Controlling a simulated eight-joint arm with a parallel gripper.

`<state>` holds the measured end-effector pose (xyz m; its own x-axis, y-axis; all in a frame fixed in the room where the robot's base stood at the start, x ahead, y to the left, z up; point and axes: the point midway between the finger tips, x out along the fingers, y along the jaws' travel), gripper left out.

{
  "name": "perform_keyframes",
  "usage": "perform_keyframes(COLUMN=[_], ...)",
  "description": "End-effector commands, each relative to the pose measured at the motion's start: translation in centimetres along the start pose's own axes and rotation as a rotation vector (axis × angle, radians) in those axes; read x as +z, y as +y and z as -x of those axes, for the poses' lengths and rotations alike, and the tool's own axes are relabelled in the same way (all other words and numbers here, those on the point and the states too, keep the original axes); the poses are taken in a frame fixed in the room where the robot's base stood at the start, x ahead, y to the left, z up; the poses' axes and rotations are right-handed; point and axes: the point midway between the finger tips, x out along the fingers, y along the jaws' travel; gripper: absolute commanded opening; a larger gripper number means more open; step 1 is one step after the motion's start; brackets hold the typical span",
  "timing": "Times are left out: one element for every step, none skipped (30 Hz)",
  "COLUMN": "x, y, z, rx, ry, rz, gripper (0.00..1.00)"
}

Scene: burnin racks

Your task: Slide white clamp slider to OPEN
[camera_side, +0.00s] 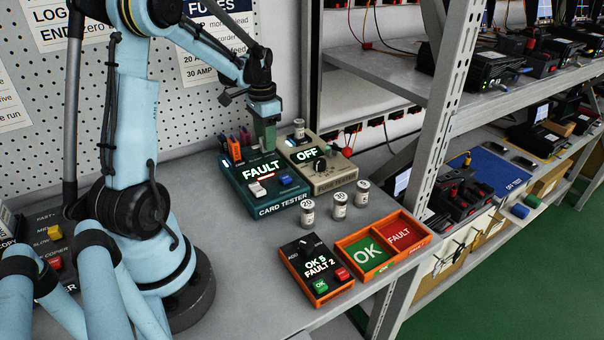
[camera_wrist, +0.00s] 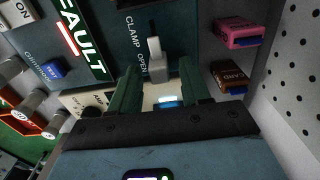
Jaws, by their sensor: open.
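The teal card tester (camera_side: 277,207) stands on the bench, its display reading FAULT. The white clamp slider (camera_wrist: 155,58) shows in the wrist view as an upright knob beside the printed words CLAMP and OPEN, closer to OPEN; its exact stop is unclear. My gripper (camera_side: 267,149) points down over the back right part of the tester and hides the slider in the side view. In the wrist view its two green fingers (camera_wrist: 158,76) are apart, one on each side of the slider's near end. Contact cannot be told.
Several coloured cards (camera_side: 236,148) stand at the tester's back left. A beige box reading OFF (camera_side: 325,178) is close to the right. Several white cylinders (camera_side: 340,205), an orange sorting tray (camera_side: 349,239) and a dark counter box (camera_side: 300,260) are in front. A pegboard (camera_side: 120,90) is behind.

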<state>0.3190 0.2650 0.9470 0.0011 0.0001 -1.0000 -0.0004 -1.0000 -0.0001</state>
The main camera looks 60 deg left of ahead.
Motion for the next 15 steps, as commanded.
perform_keyframes(x=[0.0,0.0,0.1,0.0,0.0,0.0,0.1,0.0,0.0,0.0,0.0,0.0,0.0,0.0,0.0], y=[0.0,0.0,0.0,0.0,0.0,0.0,0.1,0.0,0.0,0.0,0.0,0.0,0.0,0.0,0.0], z=[0.7,1.1,1.8,2.3,2.9,3.6,4.2,4.8,5.5,6.0,6.6,7.2,7.7,8.2,8.7], rx=[0.0,0.0,0.0,0.0,0.0,0.0,0.0,0.0,0.0,0.0,0.0,0.0,0.0,0.0,0.0], ry=[0.0,0.0,0.0,0.0,0.0,0.0,0.0,0.0,0.001,0.001,0.001,0.001,0.001,0.001,0.001], rz=[0.0,0.0,0.0,0.0,0.0,0.0,0.0,0.0,0.0,0.0,0.0,0.0,0.0,-0.001,-0.001], gripper=[0.47,0.47,0.47,0.47,0.47,0.47,0.47,0.47,0.47,0.47,0.47,0.47,0.47,0.47,0.47])
